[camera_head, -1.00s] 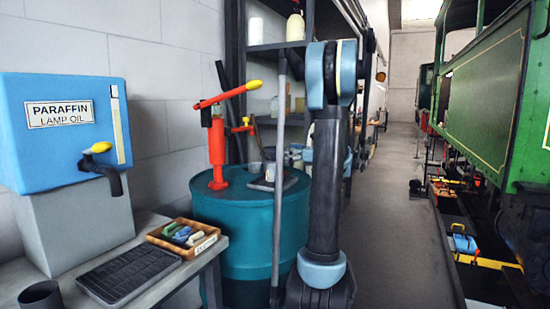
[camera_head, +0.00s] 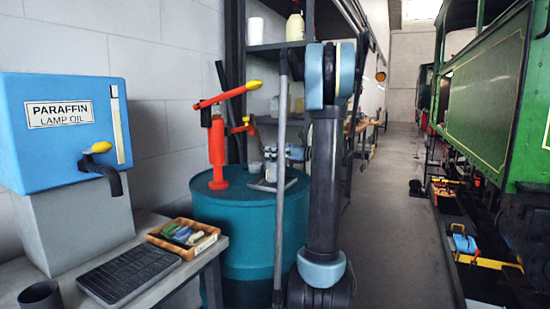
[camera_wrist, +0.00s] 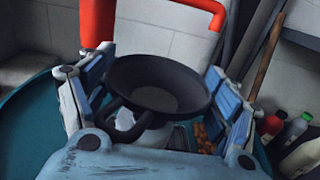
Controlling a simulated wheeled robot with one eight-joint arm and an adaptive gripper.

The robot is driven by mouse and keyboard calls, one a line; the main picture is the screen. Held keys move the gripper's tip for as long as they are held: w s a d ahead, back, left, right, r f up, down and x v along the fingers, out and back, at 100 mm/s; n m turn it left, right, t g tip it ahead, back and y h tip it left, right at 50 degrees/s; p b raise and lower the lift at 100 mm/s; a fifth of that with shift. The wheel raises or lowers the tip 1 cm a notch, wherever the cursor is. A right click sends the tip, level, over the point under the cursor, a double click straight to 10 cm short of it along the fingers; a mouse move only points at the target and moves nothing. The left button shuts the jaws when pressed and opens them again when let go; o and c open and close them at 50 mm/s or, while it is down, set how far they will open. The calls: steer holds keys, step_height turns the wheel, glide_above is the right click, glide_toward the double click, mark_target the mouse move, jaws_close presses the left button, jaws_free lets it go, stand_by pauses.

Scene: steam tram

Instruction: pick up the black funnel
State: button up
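The black funnel (camera_wrist: 155,83) is in the middle of the wrist view, its wide mouth facing up toward the camera and its dark loop handle on the near side. My gripper (camera_wrist: 162,70) is open around it, with one blue-padded finger on the left and one on the right. The funnel's rim nearly fills the gap; I cannot tell whether either finger touches it. Its lower part is hidden.
The teal drum (camera_head: 250,230) carries a red pump (camera_head: 217,150). The bench at left holds the blue paraffin tank (camera_head: 65,130), a wooden box (camera_head: 205,243) and a black tray (camera_head: 130,275). Bottles (camera_wrist: 298,130) stand at right in the wrist view. The aisle floor (camera_head: 395,220) is clear.

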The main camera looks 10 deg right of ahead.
steer(key=shift+c, duration=0.7)
steer(key=shift+r, duration=0.1)
step_height(320, 180, up, 10)
stand_by(0.5)
